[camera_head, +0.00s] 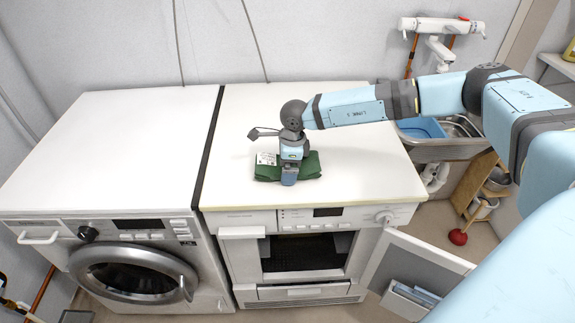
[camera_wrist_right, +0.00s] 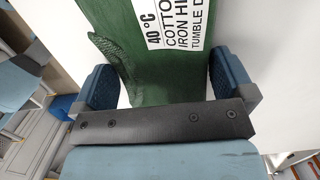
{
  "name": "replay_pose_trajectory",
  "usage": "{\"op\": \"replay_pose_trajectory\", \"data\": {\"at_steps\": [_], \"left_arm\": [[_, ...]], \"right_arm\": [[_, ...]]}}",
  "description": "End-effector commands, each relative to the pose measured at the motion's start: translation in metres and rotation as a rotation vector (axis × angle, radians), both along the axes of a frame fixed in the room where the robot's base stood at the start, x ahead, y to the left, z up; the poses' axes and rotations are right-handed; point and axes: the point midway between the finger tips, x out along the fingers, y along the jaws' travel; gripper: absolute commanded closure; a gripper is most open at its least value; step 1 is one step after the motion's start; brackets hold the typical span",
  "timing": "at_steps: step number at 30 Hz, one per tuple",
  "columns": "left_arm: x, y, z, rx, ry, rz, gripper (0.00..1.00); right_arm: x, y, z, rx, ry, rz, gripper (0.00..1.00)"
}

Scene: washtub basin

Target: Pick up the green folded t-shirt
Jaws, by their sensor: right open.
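The green folded t-shirt (camera_head: 312,168) lies on the white top of the right-hand machine, near its front edge. A white label with black print shows on it in the right wrist view, where the shirt (camera_wrist_right: 130,50) spans most of the gap between the fingers. My right gripper (camera_head: 289,178) is over the shirt, pointing down, and covers part of it. In the right wrist view its two blue padded fingers (camera_wrist_right: 158,85) are apart, one on each side of the shirt. I cannot tell whether they touch it. My left gripper is not in view.
A closed front-loading washing machine (camera_head: 110,150) stands to the left, its top clear. The right machine's door (camera_head: 415,265) hangs open at the lower right. A sink (camera_head: 455,150) with a blue basin (camera_head: 420,128) is at the right, below a wall tap (camera_head: 440,27).

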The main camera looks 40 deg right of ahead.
Motion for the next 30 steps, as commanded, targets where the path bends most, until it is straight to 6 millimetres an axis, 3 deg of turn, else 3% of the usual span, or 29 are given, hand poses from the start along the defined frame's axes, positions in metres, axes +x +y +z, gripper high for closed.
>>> {"op": "replay_pose_trajectory", "data": {"at_steps": [4,9,22,26,30], "left_arm": [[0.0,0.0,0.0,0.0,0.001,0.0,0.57],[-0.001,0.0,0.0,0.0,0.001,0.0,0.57],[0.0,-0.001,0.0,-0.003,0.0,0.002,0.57],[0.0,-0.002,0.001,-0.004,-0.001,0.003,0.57],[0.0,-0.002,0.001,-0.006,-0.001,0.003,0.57]], "right_arm": [[0.0,0.0,0.0,0.0,0.0,0.0,0.0],[0.0,0.0,0.0,0.001,-0.001,0.0,0.37],[0.001,0.0,0.009,0.002,-0.002,-0.001,0.38],[0.001,0.0,0.025,0.003,-0.003,-0.001,0.38],[0.001,0.0,0.056,0.002,-0.005,0.001,0.38]]}}
